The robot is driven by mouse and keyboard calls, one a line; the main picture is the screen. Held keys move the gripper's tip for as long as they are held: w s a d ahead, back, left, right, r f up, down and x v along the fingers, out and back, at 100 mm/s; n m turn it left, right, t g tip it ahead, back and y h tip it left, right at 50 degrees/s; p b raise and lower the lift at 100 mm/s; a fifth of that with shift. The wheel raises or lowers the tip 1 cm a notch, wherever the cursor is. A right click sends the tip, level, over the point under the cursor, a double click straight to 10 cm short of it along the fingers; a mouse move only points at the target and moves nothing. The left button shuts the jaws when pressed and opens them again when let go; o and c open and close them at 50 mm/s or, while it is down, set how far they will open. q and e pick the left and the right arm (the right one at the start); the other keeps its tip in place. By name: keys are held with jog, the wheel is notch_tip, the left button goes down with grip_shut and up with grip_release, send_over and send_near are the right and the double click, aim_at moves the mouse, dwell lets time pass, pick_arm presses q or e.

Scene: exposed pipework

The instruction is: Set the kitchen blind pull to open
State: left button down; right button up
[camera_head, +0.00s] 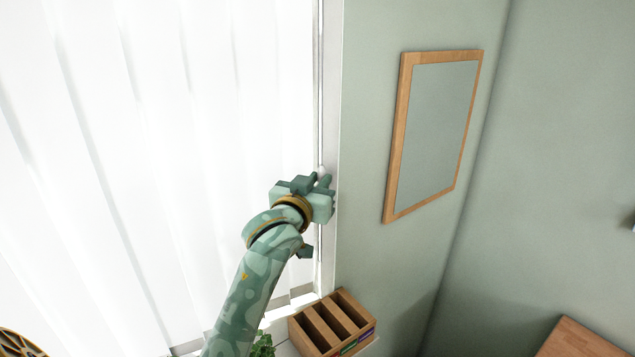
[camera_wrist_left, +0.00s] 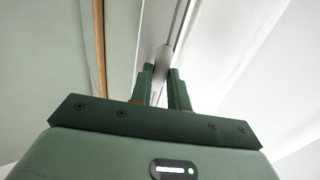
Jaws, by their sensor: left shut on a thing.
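The blind pull (camera_head: 321,170) is a small pale piece hanging on a thin cord at the right edge of the white blind. It also shows in the left wrist view (camera_wrist_left: 163,54), with the cord running up from it. My left gripper (camera_head: 318,182) is shut on the pull, and its fingers (camera_wrist_left: 164,88) stand on either side of it. The fingers hide the lower part of the pull. The blind (camera_head: 190,120) hangs in broad white vertical slats across the left half of the head view. My right gripper is not in view.
A wooden-framed panel (camera_head: 435,135) hangs on the green wall to the right. Below my left arm are a slotted wooden box (camera_head: 331,322) and a green plant (camera_head: 262,346). A wooden surface (camera_head: 580,341) shows at bottom right. The space before the wall is clear.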

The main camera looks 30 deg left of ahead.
pick_arm(q)
notch_tip(320, 180, down, 9)
jog(key=b, duration=0.2)
jog(key=shift+b, duration=0.4)
jog(key=shift+r, duration=0.1)
jog(key=c, duration=1.3)
grip_release()
jog(key=shift+c, duration=0.2)
jog(key=s+d, duration=0.3)
jog(key=s, duration=1.3)
jog(key=shift+p, duration=0.35)
